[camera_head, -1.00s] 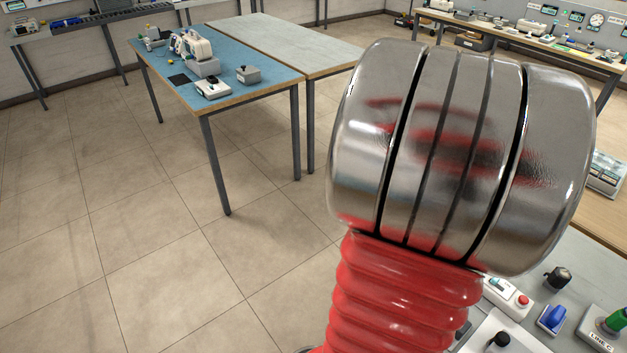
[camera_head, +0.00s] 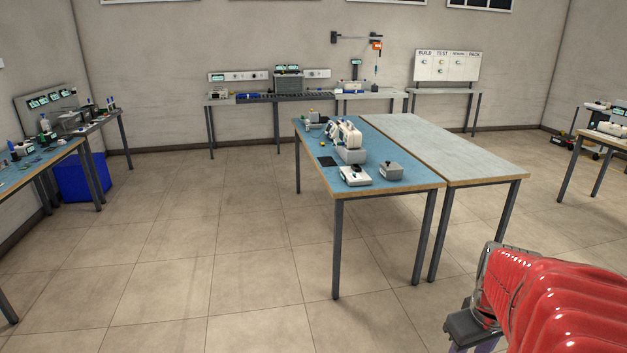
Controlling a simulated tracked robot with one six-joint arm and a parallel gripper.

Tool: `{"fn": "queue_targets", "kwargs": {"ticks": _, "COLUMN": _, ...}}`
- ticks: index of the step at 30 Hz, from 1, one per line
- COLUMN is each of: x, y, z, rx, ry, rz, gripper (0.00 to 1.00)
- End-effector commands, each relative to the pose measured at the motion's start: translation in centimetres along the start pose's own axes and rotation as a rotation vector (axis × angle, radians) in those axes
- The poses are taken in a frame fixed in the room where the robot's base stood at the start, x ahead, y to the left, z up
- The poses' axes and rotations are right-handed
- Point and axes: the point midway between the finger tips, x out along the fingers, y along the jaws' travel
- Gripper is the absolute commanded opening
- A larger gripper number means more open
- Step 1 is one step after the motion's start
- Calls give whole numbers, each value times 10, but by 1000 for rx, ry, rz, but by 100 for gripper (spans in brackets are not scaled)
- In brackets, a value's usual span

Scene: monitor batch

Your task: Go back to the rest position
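My arm, with a red ribbed sleeve and a metal joint, shows at the lower right of the head view. A dark grey part sits beside the joint at the bottom edge; I cannot tell what it is. My gripper's fingers are not seen, so whether it holds anything is hidden.
A blue-topped table (camera_head: 398,158) bears a white device (camera_head: 345,135), a white box (camera_head: 355,176) and a grey box (camera_head: 391,171). A grey-topped table (camera_head: 470,152) adjoins it. A blue bin (camera_head: 84,178) stands at left. The floor (camera_head: 220,255) is clear at left and centre.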

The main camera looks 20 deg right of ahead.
Motion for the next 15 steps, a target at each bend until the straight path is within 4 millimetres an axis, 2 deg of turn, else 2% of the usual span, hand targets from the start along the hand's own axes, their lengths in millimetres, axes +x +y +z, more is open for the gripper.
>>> {"fn": "queue_targets", "kwargs": {"ticks": 1, "x": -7, "y": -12, "z": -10, "rx": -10, "ry": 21, "rz": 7, "gripper": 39}}
{"fn": "queue_targets", "kwargs": {"ticks": 6, "x": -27, "y": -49, "z": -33, "rx": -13, "ry": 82, "rz": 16, "gripper": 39}}
{"fn": "queue_targets", "kwargs": {"ticks": 15, "x": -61, "y": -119, "z": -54, "rx": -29, "ry": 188, "rz": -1, "gripper": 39}}
